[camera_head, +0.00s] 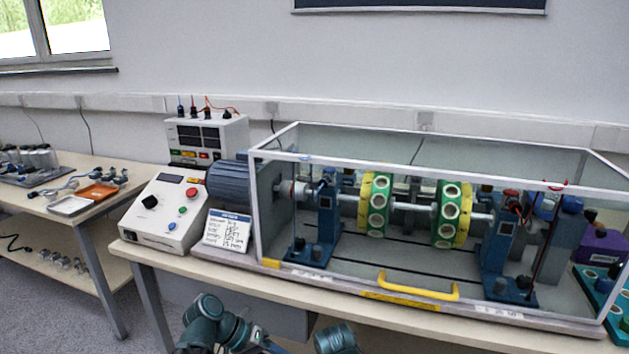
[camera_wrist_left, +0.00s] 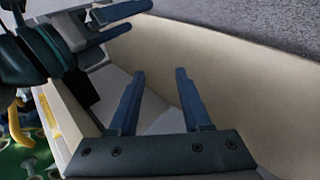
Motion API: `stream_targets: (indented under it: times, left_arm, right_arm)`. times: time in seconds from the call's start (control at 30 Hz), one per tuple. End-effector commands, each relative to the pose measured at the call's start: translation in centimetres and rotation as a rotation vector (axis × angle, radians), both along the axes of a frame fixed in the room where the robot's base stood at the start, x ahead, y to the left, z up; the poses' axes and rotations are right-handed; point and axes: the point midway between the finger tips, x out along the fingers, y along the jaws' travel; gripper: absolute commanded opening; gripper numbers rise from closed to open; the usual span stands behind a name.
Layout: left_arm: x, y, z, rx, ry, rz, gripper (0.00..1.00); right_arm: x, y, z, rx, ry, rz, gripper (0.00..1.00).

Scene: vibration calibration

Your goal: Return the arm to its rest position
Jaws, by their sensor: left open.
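My left arm (camera_head: 203,312) is bent low at the bottom of the head view, in front of the bench. Its gripper cannot be made out there. In the left wrist view my left gripper (camera_wrist_left: 160,72) has its two blue fingers apart with nothing between them. My other arm (camera_head: 336,338) shows only as a rounded teal part at the bottom edge of the head view. A second gripper, my right one (camera_wrist_left: 141,17), enters the left wrist view from the upper left. Its two fingers are apart and hold nothing visible.
The bench (camera_head: 190,263) stands close in front of both arms. It carries a clear guarded rotor rig with a yellow handle (camera_head: 418,288), a control box (camera_head: 165,212) and a card (camera_head: 228,230). A side table with trays (camera_head: 97,192) is at the left.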

Motion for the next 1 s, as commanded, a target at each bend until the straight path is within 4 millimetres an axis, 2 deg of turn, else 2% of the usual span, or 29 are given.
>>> stream_targets:
  times: [0.03,0.1,0.2,0.33,0.47,0.7,1.0]
  left_arm:
    - [-0.6,0.8,-1.6,0.11,0.02,0.02,0.48]
    - [-0.9,2.3,-3.5,0.255,0.038,0.053,0.48]
    - [-1.2,4.6,-5.2,0.434,0.045,0.097,0.48]
    - [-1.3,7.5,-6.4,0.628,0.033,0.146,0.48]
    - [-1.3,10.2,-6.6,0.797,0.004,0.191,0.48]
    - [-3.7,4.4,-6.7,0.848,-0.01,0.016,0.48]
    - [-7.3,-1.1,-6.6,0.912,-0.033,-0.175,0.48]
  right_arm:
    - [0.0,0.0,0.0,0.0,0.0,0.0,0.86]
    - [0.0,0.0,0.0,0.0,0.0,0.0,0.86]
    - [0.0,0.0,0.0,0.0,0.0,0.0,0.86]
    - [0.0,0.0,0.0,0.0,0.0,0.0,0.86]
    - [0.0,0.0,0.0,0.0,0.0,0.0,0.86]
    - [0.0,0.0,0.0,0.0,0.0,0.0,0.86]
    - [0.0,0.0,0.0,0.0,0.0,0.0,0.86]
